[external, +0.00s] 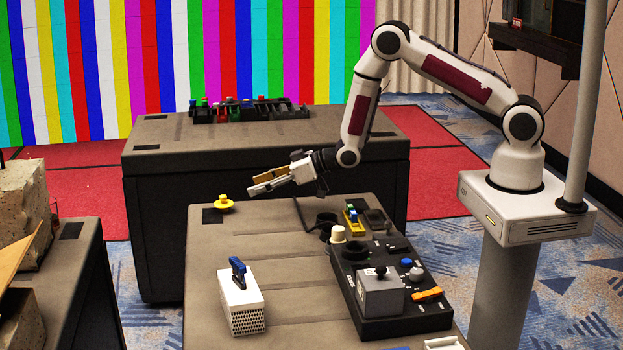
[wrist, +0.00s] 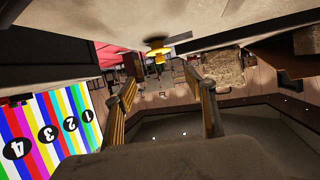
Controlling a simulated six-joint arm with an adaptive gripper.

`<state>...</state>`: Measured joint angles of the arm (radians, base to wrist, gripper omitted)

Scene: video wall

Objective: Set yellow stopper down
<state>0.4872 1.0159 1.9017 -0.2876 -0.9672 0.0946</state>
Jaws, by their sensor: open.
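The yellow stopper (external: 223,203) sits upright near the far left corner of the near grey table (external: 280,285), at a dark square patch (external: 212,216). It also shows in the wrist view (wrist: 158,48), beyond the fingertips, where the picture is upside down. My gripper (external: 252,183) is open and empty, to the right of the stopper and apart from it. In the wrist view its two fingers (wrist: 168,90) are spread with nothing between them.
A black control panel (external: 400,320) with knobs stands on the table's right side. A white perforated box (external: 241,303) with a blue handle (external: 238,270) stands nearer. A farther table (external: 260,130) holds a black rack (external: 250,111). The table's middle is clear.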

